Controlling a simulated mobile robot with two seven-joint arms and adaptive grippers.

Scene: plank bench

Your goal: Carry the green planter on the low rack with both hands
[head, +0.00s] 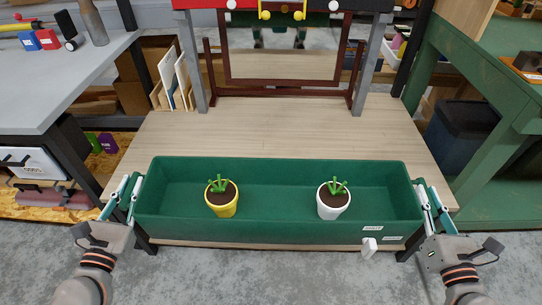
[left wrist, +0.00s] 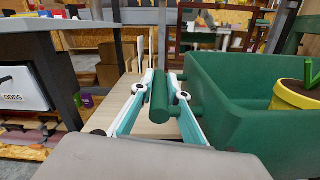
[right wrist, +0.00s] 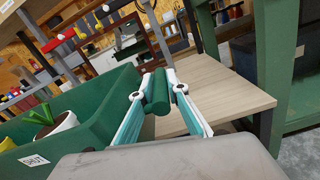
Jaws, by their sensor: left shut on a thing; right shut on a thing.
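The long green planter (head: 280,228) is in the middle of the head view, at the front edge of the wooden rack top (head: 285,130). It holds a yellow pot (head: 222,207) and a white pot (head: 333,206), each with a small green plant, both upright. My left gripper (head: 122,195) is shut on the planter's left end handle (left wrist: 159,98). My right gripper (head: 434,200) is shut on its right end handle (right wrist: 155,95). I cannot tell whether the planter's underside touches the rack.
A framed mirror (head: 283,60) stands at the back of the rack between grey posts. A grey table (head: 60,85) is at the left, with a bottle (head: 94,22) on it. A green bench (head: 500,85) is at the right, with a dark bin (head: 465,130) below. Bare wood lies behind the planter.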

